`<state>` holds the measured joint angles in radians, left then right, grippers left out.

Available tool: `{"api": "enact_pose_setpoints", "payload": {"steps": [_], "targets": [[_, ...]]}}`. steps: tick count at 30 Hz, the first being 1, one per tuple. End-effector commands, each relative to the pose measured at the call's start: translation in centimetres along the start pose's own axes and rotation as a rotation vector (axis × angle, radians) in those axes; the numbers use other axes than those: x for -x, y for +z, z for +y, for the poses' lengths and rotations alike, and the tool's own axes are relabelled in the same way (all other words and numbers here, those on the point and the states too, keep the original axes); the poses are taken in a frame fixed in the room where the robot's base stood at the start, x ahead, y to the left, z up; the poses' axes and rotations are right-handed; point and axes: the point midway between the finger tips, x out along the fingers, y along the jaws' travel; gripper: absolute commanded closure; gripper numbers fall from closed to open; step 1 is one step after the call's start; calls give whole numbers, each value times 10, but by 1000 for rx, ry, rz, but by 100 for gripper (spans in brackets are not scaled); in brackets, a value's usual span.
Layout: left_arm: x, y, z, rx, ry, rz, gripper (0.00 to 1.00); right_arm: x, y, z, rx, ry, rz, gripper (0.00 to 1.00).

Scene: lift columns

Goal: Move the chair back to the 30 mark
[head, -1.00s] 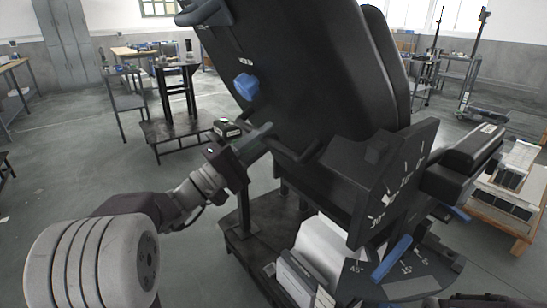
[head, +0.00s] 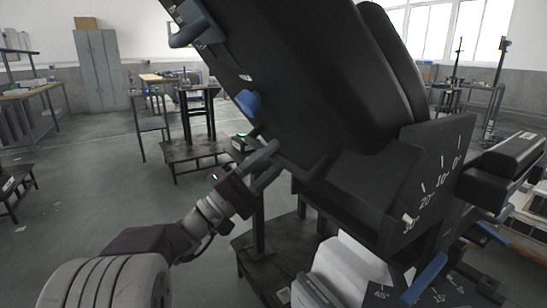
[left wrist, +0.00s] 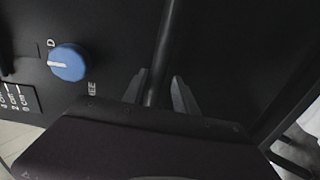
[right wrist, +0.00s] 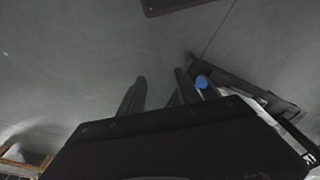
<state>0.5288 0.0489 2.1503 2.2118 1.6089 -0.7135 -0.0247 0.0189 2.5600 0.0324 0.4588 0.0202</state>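The black chair back (head: 290,85) leans away to the upper left above its base. Its black side plate (head: 425,185) carries white marks from 0 to 30. A small white spot shows beside the 30 label; I cannot tell if it is a pointer or part of the mark. My left gripper (head: 250,170) is at a dark bar (head: 265,155) by the chair back. In the left wrist view, the bar (left wrist: 166,45) runs between the fingers (left wrist: 160,85), which appear closed on it. My right gripper (right wrist: 157,90) is open and empty above the floor.
A blue knob (head: 249,102) is on the chair back and also in the left wrist view (left wrist: 67,62). A dark padded armrest (head: 505,160) stands at right. A low dark platform (head: 195,158) and stand are behind my left arm. Open floor (head: 95,180) lies at left.

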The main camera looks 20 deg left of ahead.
Motion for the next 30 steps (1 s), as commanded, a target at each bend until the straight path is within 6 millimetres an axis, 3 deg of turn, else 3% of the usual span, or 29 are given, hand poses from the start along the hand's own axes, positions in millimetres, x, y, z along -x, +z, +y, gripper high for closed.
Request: {"api": "enact_pose_setpoints", "payload": {"steps": [11, 21, 25, 30], "targets": [[4, -1, 3, -5, 5, 2, 59, 0, 0, 0, 0, 0, 0, 60], [74, -2, 2, -3, 5, 7, 59, 4, 0, 0, 0, 0, 0, 60], [88, -1, 1, -3, 5, 3, 59, 4, 0, 0, 0, 0, 0, 60], [91, 0, 2, -4, 5, 1, 59, 4, 0, 0, 0, 0, 0, 60]]}}
